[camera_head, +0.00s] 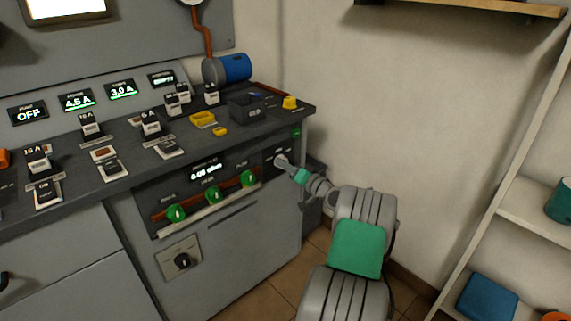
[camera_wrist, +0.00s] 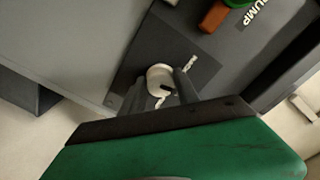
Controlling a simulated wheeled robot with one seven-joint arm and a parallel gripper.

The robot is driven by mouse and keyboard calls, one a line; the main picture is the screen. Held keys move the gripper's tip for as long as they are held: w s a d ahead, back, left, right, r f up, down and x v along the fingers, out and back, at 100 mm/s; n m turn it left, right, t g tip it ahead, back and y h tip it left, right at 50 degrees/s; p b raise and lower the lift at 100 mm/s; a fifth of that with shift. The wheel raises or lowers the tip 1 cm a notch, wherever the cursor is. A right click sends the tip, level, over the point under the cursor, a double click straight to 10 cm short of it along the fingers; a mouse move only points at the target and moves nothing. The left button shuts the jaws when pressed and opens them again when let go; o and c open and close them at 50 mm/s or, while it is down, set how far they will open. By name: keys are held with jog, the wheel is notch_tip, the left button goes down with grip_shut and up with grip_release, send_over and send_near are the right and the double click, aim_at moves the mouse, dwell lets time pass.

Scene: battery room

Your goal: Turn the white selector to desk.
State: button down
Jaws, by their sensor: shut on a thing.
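The white selector (camera_wrist: 160,77) is a round knob on a dark plate, seen between my fingers in the wrist view. A dark mark shows on its face. Small white lettering lies on the plate on two sides of it, too blurred and partly covered to read. My gripper (camera_wrist: 161,92) is shut on the white selector, one finger on each side. In the head view my gripper (camera_head: 288,165) reaches the right end of the bench front, where it covers most of the selector. I cannot tell which label the selector points to.
Green valve knobs (camera_head: 213,195) sit on a copper pipe left of the selector. A separate black rotary switch (camera_head: 182,261) is lower left. The bench top (camera_head: 235,137) holds levers, a black bin (camera_head: 250,106) and small yellow parts. A shelf rack (camera_head: 520,208) stands at the right.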

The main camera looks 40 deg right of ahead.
jog(key=shift+m+p, duration=0.45)
jog(key=shift+m, duration=0.65)
jog(key=c, duration=0.9)
grip_release()
jog(key=s+p, duration=0.1)
jog(key=s, duration=0.6)
jog(key=shift+s, duration=0.4)
